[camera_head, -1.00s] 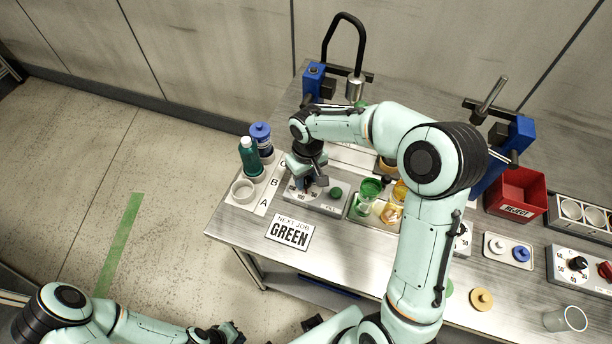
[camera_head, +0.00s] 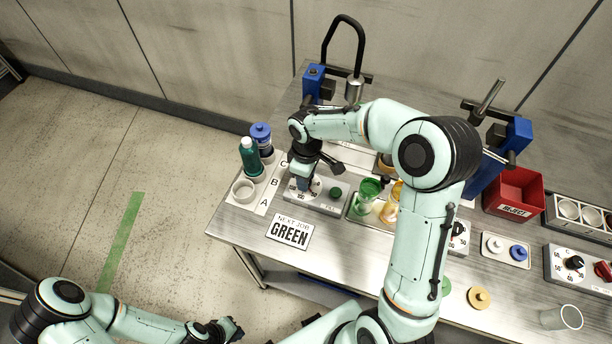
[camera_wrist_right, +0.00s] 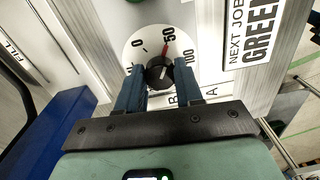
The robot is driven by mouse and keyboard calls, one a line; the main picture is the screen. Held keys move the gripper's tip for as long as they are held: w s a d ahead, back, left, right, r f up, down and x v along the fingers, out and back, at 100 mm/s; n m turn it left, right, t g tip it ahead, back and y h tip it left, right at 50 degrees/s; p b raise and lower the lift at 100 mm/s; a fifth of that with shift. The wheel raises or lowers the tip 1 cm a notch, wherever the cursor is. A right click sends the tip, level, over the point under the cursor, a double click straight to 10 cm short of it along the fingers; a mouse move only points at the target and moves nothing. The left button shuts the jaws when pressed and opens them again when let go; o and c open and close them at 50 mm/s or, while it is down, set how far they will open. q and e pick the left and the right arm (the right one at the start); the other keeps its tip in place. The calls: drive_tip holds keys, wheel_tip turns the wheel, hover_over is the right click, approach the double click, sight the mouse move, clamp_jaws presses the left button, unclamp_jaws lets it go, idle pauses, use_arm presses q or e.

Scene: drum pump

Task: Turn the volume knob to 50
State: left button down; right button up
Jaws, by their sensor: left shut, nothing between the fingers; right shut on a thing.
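The volume knob (camera_wrist_right: 160,73) is black and sits on a white round dial (camera_wrist_right: 142,48) marked 0, 50 and 100 in the right wrist view. A red line runs from the knob's edge to the 50 mark. My right gripper (camera_wrist_right: 158,88) is shut on the knob, one finger on each side. In the head view my right gripper (camera_head: 303,184) covers the knob on the grey control panel (camera_head: 322,205), and part of the dial shows. My left gripper (camera_head: 236,330) is shut and empty, low in the head view, away from the table.
A green button (camera_head: 336,192) is right of the dial. A NEXT JOB GREEN sign (camera_head: 290,232) lies in front. Bottles (camera_head: 250,157) stand left on the A, B, C strip. Green and yellow cups (camera_head: 369,190) stand close on the right.

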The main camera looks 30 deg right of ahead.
idle(0.3)
drive_tip(key=o, duration=1)
drive_tip(key=shift+o, duration=0.2)
use_arm(q)
drive_tip(key=shift+w+r+p, duration=0.6)
drive_tip(key=shift+w+r, duration=0.2)
use_arm(e)
wheel_tip(320, 180, up, 14)
drive_tip(key=shift+d+f, duration=0.15)
drive_tip(key=shift+f, duration=0.1)
use_arm(q)
drive_tip(key=shift+s, duration=0.1)
use_arm(e)
drive_tip(key=shift+f, duration=0.1)
